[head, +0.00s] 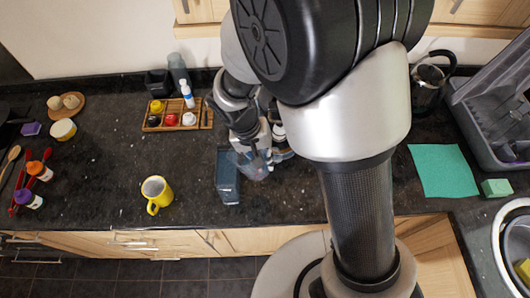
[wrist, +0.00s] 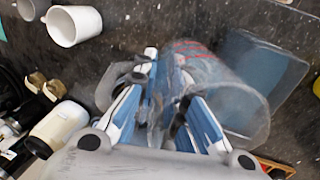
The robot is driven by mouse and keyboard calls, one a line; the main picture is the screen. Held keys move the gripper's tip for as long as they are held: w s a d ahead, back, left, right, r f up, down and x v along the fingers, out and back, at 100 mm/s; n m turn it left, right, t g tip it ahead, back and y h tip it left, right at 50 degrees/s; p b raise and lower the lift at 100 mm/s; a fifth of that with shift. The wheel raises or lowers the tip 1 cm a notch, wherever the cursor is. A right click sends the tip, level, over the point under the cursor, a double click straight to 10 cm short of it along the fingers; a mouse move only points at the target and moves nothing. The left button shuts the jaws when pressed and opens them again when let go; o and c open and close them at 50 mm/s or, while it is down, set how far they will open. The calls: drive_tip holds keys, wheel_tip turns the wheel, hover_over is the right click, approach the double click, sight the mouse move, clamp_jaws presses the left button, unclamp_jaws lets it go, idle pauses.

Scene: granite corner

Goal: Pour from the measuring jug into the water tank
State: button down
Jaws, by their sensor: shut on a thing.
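The measuring jug (wrist: 222,82) is clear, with red marks on its side, and sits between the fingers of my gripper (wrist: 170,105) in the wrist view. In the head view my gripper (head: 262,153) is shut on the jug (head: 256,172), above the counter. The water tank (head: 228,180) is a blue-grey, narrow box standing on the counter just left of the jug. In the wrist view the tank (wrist: 268,88) shows behind and right of the jug, partly covered by it. I cannot tell the jug's exact tilt or its water level.
A yellow mug (head: 157,192) stands left of the tank near the counter's front edge. A wooden tray (head: 152,124) with small items lies behind it. A green cloth (head: 443,171) and a grey rack (head: 490,115) are at right. My arm hides the counter's middle.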

drive_tip(key=r+p, duration=0.1)
drive_tip(key=r+y+p, duration=0.1)
drive_tip(key=r+p, duration=0.1)
drive_tip(key=r+y+p, duration=0.1)
drive_tip(key=r+p, duration=0.1)
drive_tip(key=shift+a+r, duration=0.1)
drive_tip(key=shift+a, duration=0.25)
drive_tip(key=shift+a+r+y+p, duration=0.2)
drive_tip(key=shift+r+y+p, duration=0.3)
drive_tip(key=shift+r+y, duration=0.1)
drive_tip(key=shift+f, duration=0.1)
